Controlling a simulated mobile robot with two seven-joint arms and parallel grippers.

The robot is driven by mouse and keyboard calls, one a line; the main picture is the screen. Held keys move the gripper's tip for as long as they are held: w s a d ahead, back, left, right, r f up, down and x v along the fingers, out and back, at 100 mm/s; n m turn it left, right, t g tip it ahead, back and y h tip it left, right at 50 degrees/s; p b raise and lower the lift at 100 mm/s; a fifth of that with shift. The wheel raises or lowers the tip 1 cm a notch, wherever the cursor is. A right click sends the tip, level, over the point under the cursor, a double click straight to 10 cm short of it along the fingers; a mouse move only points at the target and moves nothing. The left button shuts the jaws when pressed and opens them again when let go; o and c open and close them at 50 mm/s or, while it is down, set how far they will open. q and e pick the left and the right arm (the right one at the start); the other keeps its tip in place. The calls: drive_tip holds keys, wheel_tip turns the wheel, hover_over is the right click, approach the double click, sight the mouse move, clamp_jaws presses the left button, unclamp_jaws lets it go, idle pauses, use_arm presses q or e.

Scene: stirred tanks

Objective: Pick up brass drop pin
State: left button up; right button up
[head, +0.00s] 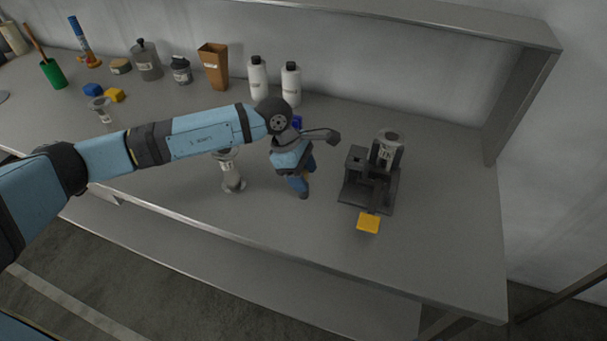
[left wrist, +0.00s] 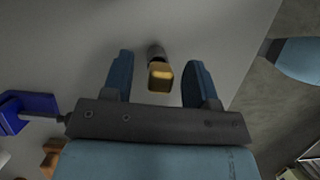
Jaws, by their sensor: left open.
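The brass drop pin (left wrist: 160,77) shows in the left wrist view as a squarish golden head with a dark round part beyond it. It stands between the two blue fingers of my left gripper (left wrist: 159,65), with gaps on both sides. In the head view my left gripper (head: 300,186) points down at the bench, open, near its middle. There the fingers mostly hide the pin.
A dark fixture (head: 371,192) with a yellow tab (head: 368,223) stands right of the gripper. A grey-white fitting (head: 232,178) stands to its left. Two white bottles (head: 258,80) and a brown container (head: 214,66) stand behind. The bench's right front is clear.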

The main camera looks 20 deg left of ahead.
use_arm(q)
drive_tip(key=shift+f, duration=0.1)
clamp_jaws()
wheel_tip(320, 180, up, 20)
drive_tip(key=b, duration=0.1)
drive_tip(key=shift+b, duration=0.4)
idle(0.5)
